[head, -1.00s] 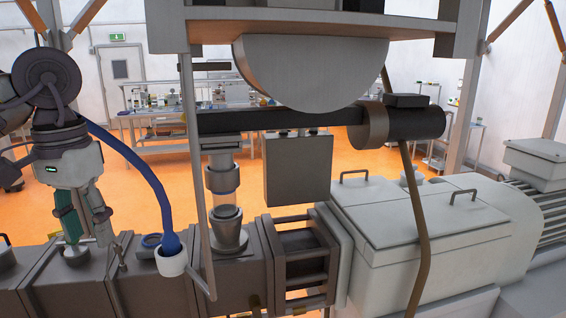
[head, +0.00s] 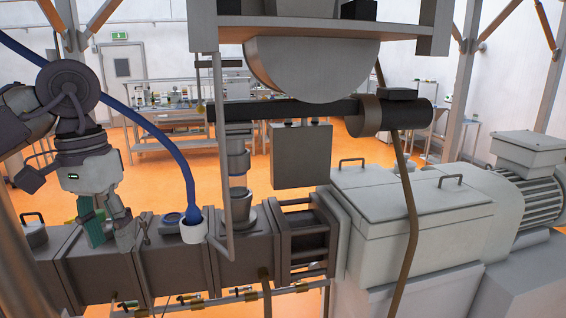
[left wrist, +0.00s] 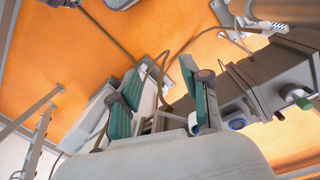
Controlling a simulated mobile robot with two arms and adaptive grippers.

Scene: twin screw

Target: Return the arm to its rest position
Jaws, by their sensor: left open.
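My left gripper (head: 112,228) hangs at the left of the head view, fingers pointing down, just over or in front of the dark barrel of the twin-screw machine (head: 105,268). Its fingers have green pads. In the left wrist view the two green-padded fingers (left wrist: 160,100) stand apart with nothing between them. The left arm's elbow and wrist show above it in the head view. My right gripper is in neither view.
A blue hose (head: 165,145) runs down into a white collar (head: 194,232) just right of my left gripper. A thin upright pipe (head: 222,160) and a grey hopper (head: 305,65) stand further right. The white machine housing (head: 410,220) fills the right. Orange floor lies behind.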

